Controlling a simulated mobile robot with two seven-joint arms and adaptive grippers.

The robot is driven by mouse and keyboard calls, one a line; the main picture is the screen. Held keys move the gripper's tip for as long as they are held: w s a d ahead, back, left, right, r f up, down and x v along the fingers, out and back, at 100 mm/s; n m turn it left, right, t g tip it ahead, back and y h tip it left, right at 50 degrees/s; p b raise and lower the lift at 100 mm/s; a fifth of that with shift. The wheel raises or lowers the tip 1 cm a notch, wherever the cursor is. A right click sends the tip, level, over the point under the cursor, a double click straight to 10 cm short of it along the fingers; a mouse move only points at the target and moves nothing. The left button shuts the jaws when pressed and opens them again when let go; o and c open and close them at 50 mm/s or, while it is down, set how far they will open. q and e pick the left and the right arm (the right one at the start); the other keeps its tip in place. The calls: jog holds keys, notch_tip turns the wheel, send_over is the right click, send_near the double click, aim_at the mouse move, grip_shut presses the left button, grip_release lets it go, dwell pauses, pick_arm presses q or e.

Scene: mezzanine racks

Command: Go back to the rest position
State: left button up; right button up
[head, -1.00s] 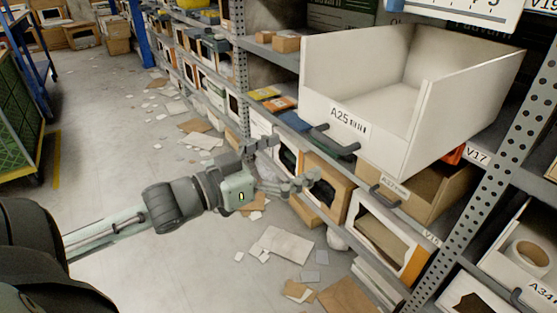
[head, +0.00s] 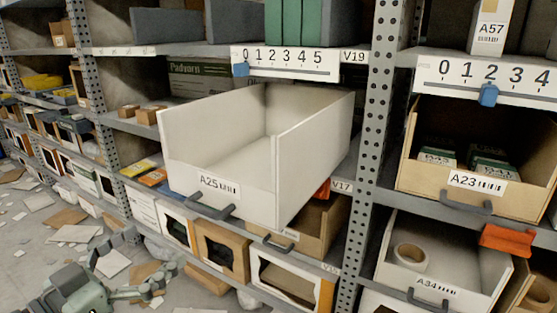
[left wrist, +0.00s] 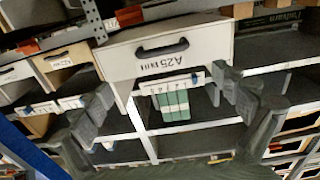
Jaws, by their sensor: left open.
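My left gripper (head: 142,262) is at the lower left of the head view, low in front of the shelf. Its fingers are spread, with nothing between them. In the left wrist view the same gripper (left wrist: 170,100) frames the white A25 drawer front, which appears upside down and beyond the fingers. The white drawer A25 (head: 232,187) is pulled out from the rack and looks empty inside; its dark handle (head: 212,209) is clear of the gripper. My right gripper is in neither view.
A perforated rack post (head: 372,150) stands right of the drawer. Bin A23 (head: 470,183) holds boxes, and bin A34 (head: 425,282) holds a tape roll (head: 411,256). Cardboard scraps (head: 70,233) litter the floor at left. An orange tag (head: 507,240) hangs at right.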

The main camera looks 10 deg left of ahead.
aim_at(199, 212)
pick_arm(q)
jog(key=x, duration=1.2)
jog(key=shift+s+a, duration=0.1)
dwell(0.4)
